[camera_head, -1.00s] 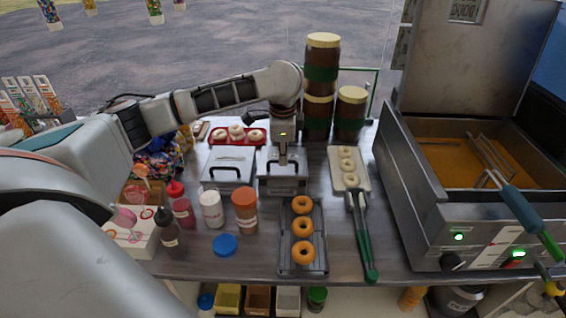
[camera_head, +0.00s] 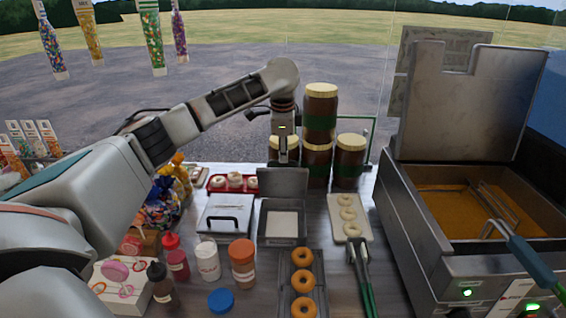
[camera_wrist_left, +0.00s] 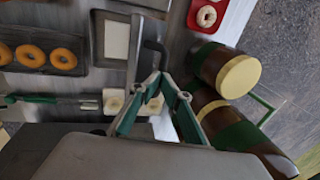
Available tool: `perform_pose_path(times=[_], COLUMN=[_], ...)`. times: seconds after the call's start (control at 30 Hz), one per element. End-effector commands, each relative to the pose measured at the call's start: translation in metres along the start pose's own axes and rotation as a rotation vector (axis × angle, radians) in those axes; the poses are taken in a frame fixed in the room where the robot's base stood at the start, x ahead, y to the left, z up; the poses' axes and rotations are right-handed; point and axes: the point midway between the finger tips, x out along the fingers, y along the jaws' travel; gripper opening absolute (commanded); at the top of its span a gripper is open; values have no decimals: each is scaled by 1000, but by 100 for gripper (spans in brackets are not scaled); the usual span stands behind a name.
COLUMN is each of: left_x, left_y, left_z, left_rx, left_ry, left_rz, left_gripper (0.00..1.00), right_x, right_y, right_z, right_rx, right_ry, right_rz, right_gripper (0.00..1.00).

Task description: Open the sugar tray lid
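The sugar tray (camera_head: 264,232) stands mid-counter with white contents showing. Its metal lid (camera_head: 283,183) stands upright at the tray's back edge. In the left wrist view the lid (camera_wrist_left: 133,50) shows nearly edge-on, with its dark handle (camera_wrist_left: 158,49) sticking out on the far side. My left gripper (camera_head: 285,158) is just behind the lid's upper edge. In the left wrist view the fingertips of my left gripper (camera_wrist_left: 161,77) come together at the handle's end and appear shut on it. The head view hides the handle behind the lid. My right gripper is not in view.
A second tray with a closed lid (camera_head: 224,215) stands left of the sugar tray. Tall brown jars (camera_head: 320,115) stand close behind and to the right. Donuts on a rack (camera_head: 316,275) are in front, a white board of donuts (camera_head: 338,205) is right, and the fryer (camera_head: 400,190) is beyond.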

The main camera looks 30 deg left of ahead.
Motion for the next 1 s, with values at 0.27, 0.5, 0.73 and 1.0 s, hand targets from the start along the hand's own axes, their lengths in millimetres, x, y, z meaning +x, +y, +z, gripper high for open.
perform_pose_path(times=[0.27,0.5,0.73,1.0], left_x=[16,14,13,5], left_y=[9,9,6,-9], left_z=[2,2,1,0], left_rx=[3,2,2,0], left_ry=[-15,-13,-12,-12], left_rz=[24,22,22,20], left_gripper=[25,25,25,25], right_x=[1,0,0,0], right_y=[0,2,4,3], right_z=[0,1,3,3], right_rx=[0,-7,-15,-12], right_ry=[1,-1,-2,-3], right_rz=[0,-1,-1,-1], right_gripper=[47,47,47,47])
